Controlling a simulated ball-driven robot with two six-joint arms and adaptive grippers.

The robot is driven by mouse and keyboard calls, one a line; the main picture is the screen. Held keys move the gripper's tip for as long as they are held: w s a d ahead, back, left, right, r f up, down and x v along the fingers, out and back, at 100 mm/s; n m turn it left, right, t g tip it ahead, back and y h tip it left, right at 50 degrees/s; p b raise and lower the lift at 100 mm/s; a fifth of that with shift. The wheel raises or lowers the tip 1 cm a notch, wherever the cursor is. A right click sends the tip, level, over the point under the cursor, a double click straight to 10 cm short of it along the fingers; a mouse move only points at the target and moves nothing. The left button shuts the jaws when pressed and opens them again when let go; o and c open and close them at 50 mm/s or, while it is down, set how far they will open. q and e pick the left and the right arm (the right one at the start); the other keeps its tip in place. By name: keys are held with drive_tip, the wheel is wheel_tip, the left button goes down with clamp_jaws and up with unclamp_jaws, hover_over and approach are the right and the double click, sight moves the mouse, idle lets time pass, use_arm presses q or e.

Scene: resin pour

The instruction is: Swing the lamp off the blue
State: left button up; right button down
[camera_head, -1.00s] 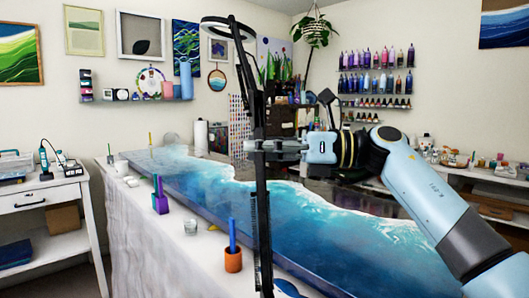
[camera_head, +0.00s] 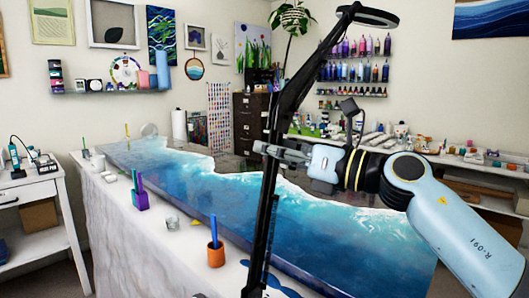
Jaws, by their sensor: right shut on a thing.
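A black lamp (camera_head: 289,105) with a ring-shaped head (camera_head: 368,16) stands at the table's near side in the head view. Its post leans a little to the right, and the ring head is at the upper right, high above the table's far right. My right gripper (camera_head: 268,149) is shut on the lamp's post at about mid-height. The blue resin panel (camera_head: 205,187), with a white wave edge, lies on the table behind the post. The post still crosses in front of the blue in this view. My left gripper is not in view.
On the white-covered table's (camera_head: 110,215) near edge stand an orange cup (camera_head: 216,257) with a blue stick, a purple holder (camera_head: 141,201) and a small clear cup (camera_head: 172,222). A white side table (camera_head: 35,198) is at the left, shelves of bottles (camera_head: 352,72) at the back.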

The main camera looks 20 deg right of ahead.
drive_tip(key=shift+s+d, duration=0.1)
drive_tip(key=shift+s, duration=0.25)
drive_tip(key=shift+f, duration=0.1)
drive_tip(key=c, duration=1.9)
unclamp_jaws()
drive_tip(key=o, duration=0.7)
drive_tip(key=shift+d, duration=0.25)
drive_tip(key=o, duration=0.3)
drive_tip(key=shift+a, duration=0.15)
drive_tip(key=v, duration=0.7)
drive_tip(key=shift+s, duration=0.2)
